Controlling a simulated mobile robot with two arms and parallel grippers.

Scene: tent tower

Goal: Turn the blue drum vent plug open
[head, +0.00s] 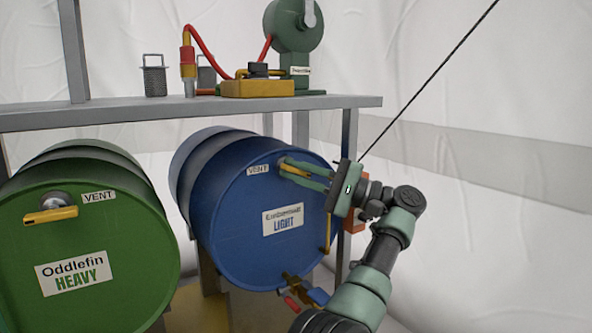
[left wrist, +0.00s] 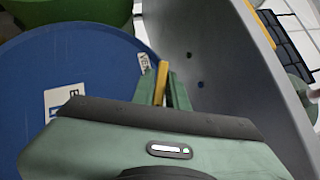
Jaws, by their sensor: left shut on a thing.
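The blue drum (head: 235,225) lies on its side in a rack with its round end facing me. Its vent plug has a yellow handle (head: 298,173) near the top right of that end, beside a VENT label (head: 258,170). My left gripper (head: 286,168) reaches in from the right, its green fingers shut around the handle. In the left wrist view the yellow handle (left wrist: 161,82) sits between the fingers, and the blue drum (left wrist: 95,70) fills the left. The fingers hide part of the handle and the plug. My right gripper is not in view.
A green drum (head: 95,235) with its own yellow vent handle (head: 50,215) lies to the left. A tap (head: 298,288) sits low on the blue drum. A grey shelf (head: 200,112) above holds a hand pump with red hoses. White tent wall stands at right.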

